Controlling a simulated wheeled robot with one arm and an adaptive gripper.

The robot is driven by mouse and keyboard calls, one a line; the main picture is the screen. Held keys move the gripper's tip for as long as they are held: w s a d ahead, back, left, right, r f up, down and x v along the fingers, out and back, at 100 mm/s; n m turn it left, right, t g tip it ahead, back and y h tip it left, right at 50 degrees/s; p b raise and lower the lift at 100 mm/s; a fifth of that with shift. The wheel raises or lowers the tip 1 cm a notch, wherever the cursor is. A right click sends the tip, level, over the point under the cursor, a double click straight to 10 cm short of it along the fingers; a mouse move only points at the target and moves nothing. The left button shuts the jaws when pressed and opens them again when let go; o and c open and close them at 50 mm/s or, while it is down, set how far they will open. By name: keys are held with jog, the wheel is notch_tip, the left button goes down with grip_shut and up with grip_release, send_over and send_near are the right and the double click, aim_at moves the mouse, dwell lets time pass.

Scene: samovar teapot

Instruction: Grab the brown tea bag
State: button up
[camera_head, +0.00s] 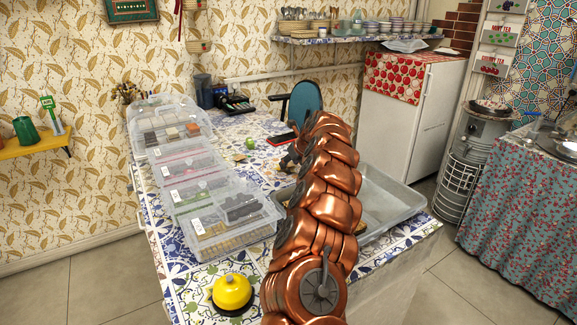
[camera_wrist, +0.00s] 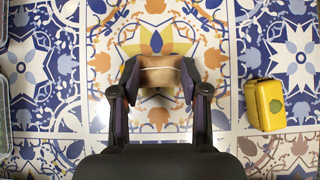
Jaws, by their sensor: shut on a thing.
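The brown tea bag (camera_wrist: 158,76) is a small brown packet with a pale string or strip across it, in the middle of the wrist view. My gripper (camera_wrist: 160,83) is shut on it, one dark finger at each side. The patterned tile top lies below; I cannot tell whether the bag touches it. In the head view my gripper (camera_head: 290,160) is low over the tiled table, mostly behind my copper arm. The brown tea bag cannot be made out there.
A yellow packet (camera_wrist: 265,105) lies right of my gripper in the wrist view. Clear lidded boxes (camera_head: 193,176) line the table's left side. A metal tray (camera_head: 388,196) sits at right, a yellow bell (camera_head: 231,292) in front. A small green item (camera_head: 250,143) lies farther back.

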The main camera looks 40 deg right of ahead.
aim_at(286, 174)
notch_tip(286, 174, up, 2)
jog(key=shift+r, duration=0.25)
jog(key=shift+s+a+f, duration=0.1)
jog(key=shift+s+a, duration=0.1)
jog(key=shift+a, duration=0.1)
jog(key=shift+s+a, duration=0.15)
jog(key=shift+a, duration=0.15)
jog(key=shift+s+a, duration=0.25)
jog(key=shift+a, duration=0.4)
jog(key=s+a, duration=0.2)
jog(key=a, duration=0.2)
jog(key=s+a+r, duration=0.1)
jog(key=s+a, duration=0.1)
jog(key=a, duration=0.1)
jog(key=s+a, duration=0.2)
jog(key=a, duration=0.2)
jog(key=shift+a+r, duration=0.3)
jog(key=shift+a, duration=0.05)
